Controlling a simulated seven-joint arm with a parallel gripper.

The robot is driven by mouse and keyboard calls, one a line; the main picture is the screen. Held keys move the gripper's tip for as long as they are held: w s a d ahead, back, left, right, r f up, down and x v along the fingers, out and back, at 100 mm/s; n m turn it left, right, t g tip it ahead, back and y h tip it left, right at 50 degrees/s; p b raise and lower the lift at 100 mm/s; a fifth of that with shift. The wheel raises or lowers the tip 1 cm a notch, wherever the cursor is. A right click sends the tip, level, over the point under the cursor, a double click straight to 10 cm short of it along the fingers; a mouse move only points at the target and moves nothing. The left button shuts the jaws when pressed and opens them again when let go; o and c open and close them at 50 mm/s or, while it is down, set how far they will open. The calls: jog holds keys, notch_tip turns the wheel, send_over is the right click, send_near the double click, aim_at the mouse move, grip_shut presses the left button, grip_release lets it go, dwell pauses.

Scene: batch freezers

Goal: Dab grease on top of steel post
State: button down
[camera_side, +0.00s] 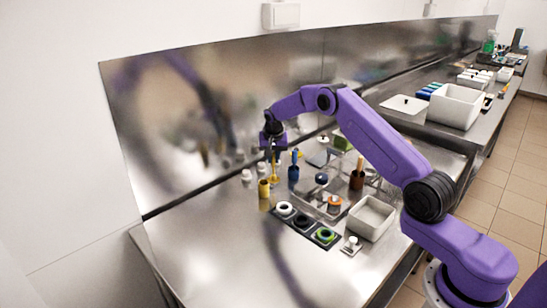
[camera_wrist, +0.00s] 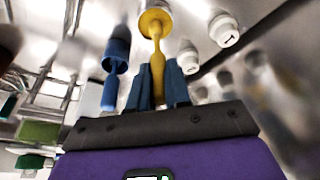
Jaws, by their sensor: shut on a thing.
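My gripper (camera_side: 273,150) points down over the bench and is shut on a yellow dabber (camera_side: 275,171) by its handle. In the wrist view the blue fingers (camera_wrist: 158,85) close around the yellow handle (camera_wrist: 157,65). A yellow cup (camera_side: 264,189) stands at the dabber's lower end; it also shows in the wrist view (camera_wrist: 155,20). I cannot tell whether the dabber's tip is inside the cup or just above it. A small light plate with a short upright piece (camera_side: 351,244) sits at the front right and may be the steel post; this is too small to be sure.
A dark strip with ring-shaped parts (camera_side: 303,225) lies in front of the cup. A blue cup (camera_side: 293,174) and a brown cup (camera_side: 357,180) hold other tools. A white bin (camera_side: 371,218) stands right. White-capped bottles (camera_side: 246,175) stand left. The left front bench is clear.

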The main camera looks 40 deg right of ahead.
jog(key=shift+r, duration=3.5)
